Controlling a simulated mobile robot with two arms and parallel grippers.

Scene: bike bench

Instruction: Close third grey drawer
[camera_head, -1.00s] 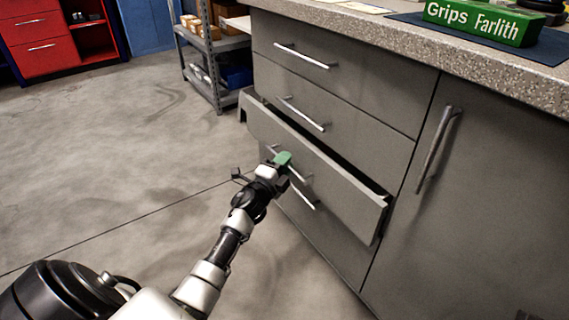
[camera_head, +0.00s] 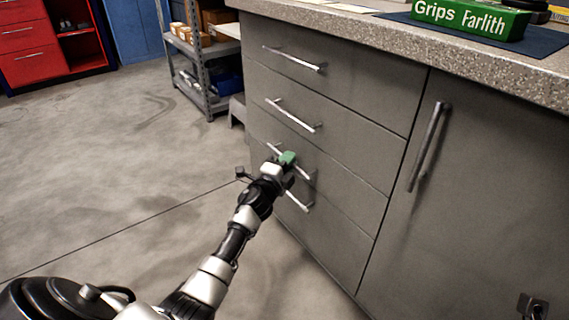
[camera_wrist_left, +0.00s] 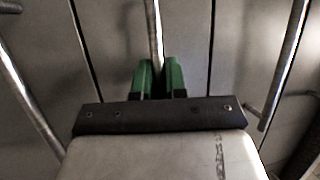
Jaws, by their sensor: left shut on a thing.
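The third grey drawer (camera_head: 345,190) is in the cabinet, its front flush with the drawers above and below as far as the head view shows. Its silver bar handle (camera_head: 305,173) is partly hidden by my left gripper. My left gripper (camera_head: 287,159) has green fingertips and is at this handle. In the left wrist view the green fingers (camera_wrist_left: 158,78) are shut on the handle bar (camera_wrist_left: 154,30), which runs up between them.
The cabinet door with a long vertical handle (camera_head: 427,145) is to the right. A green box (camera_head: 470,18) lies on a blue mat on the speckled worktop (camera_head: 400,45). A metal shelf (camera_head: 207,75) and red cabinet (camera_head: 50,45) stand behind. The floor at left is clear.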

